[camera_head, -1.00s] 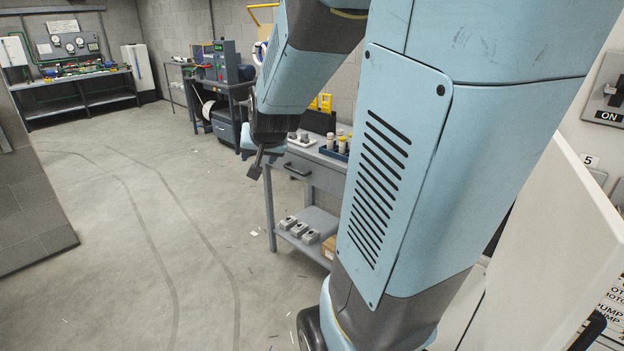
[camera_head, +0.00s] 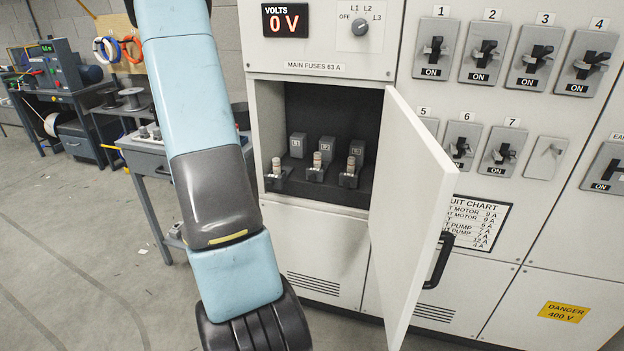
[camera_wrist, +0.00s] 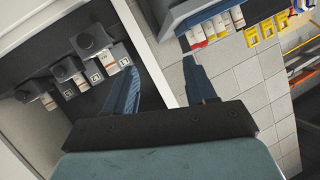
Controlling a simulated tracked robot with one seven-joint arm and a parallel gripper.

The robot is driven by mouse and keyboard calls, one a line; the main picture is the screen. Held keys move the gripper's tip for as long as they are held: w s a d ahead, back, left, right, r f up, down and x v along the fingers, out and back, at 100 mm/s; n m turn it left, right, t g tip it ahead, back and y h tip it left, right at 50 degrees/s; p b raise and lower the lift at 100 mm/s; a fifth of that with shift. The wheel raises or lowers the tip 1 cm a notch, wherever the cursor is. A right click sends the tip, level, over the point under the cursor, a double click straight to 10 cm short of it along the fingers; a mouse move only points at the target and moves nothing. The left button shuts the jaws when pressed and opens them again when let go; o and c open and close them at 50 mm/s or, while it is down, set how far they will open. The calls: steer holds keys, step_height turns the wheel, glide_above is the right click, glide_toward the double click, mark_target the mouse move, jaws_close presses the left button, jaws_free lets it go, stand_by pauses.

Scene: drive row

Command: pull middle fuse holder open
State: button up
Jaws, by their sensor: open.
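Three fuse holders sit in a row in the open cabinet compartment. The middle fuse holder (camera_head: 315,173) has a dark front knob and a pale fuse exposed, with a grey labelled block (camera_head: 326,149) behind it. The left holder (camera_head: 273,178) and right holder (camera_head: 349,178) look alike, fuses also exposed. In the wrist view the middle holder (camera_wrist: 64,70) is at left, between its two neighbours. My gripper (camera_wrist: 160,64) is open and empty, to the right of the holders and apart from them. In the head view my arm shows, but the gripper is hidden.
The cabinet door (camera_head: 412,210) stands open on the right of the compartment, its handle (camera_head: 439,262) outward. Switches (camera_head: 486,50) line the panel at right. A voltmeter (camera_head: 285,19) reads 0 V above. A workbench (camera_head: 150,160) stands left; the floor (camera_head: 90,240) there is clear.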

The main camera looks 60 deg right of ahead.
steer(key=s+d+f+m+g+h, duration=0.2)
steer(key=s+d+f+g+h, duration=0.1)
steer(key=s+d+f, duration=0.5)
steer(key=m+g+h, duration=0.1)
steer(key=g+h, duration=0.1)
steer(key=h, duration=0.1)
glide_toward(310, 179)
steer(key=d, duration=0.9)
steer(key=shift+w+r, duration=0.1)
steer(key=shift+w, duration=0.2)
steer(key=c, duration=0.7)
steer(key=shift+w, duration=0.15)
jaws_close()
